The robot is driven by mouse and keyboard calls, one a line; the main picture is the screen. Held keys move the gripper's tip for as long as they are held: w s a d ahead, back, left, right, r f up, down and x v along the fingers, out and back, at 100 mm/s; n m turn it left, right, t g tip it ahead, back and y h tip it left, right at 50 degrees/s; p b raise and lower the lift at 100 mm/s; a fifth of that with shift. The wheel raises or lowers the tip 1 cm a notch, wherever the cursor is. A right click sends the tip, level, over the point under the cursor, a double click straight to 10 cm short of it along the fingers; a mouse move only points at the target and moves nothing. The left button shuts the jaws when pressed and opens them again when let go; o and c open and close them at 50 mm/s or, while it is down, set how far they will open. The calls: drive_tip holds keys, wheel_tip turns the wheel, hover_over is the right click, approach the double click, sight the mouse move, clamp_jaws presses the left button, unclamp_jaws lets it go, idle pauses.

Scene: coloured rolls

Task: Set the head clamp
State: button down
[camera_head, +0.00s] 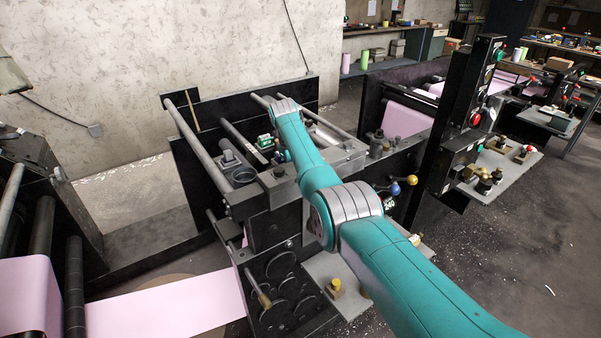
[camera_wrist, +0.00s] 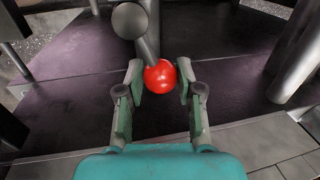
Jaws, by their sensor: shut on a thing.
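A glossy red ball knob (camera_wrist: 160,77) sits at the end of a grey metal lever (camera_wrist: 149,45) in the wrist view. My gripper (camera_wrist: 159,84) has one finger on each side of the knob and is shut on it. The lever runs up and away from the knob, past a round grey end piece (camera_wrist: 129,20). In the head view my teal arm reaches over the black and grey press unit (camera_head: 262,196). I cannot make out the red knob there, and the fingers are not clear. No label marks the head clamp.
Grey posts (camera_wrist: 297,55) stand close on the right in the wrist view. In the head view, grey rollers (camera_head: 196,150), a dark cup (camera_head: 243,177) and a black control column (camera_head: 470,115) stand around the arm. A pink web (camera_head: 165,306) runs at lower left.

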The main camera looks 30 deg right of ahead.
drive_tip(key=shift+a, duration=0.1)
idle(0.3)
drive_tip(key=c, duration=0.7)
unclamp_jaws()
drive_tip(key=shift+c, duration=0.2)
wheel_tip(320, 180, up, 12)
drive_tip(key=a, duration=0.2)
drive_tip(key=shift+s+f, duration=0.15)
drive_tip(key=shift+a, duration=0.2)
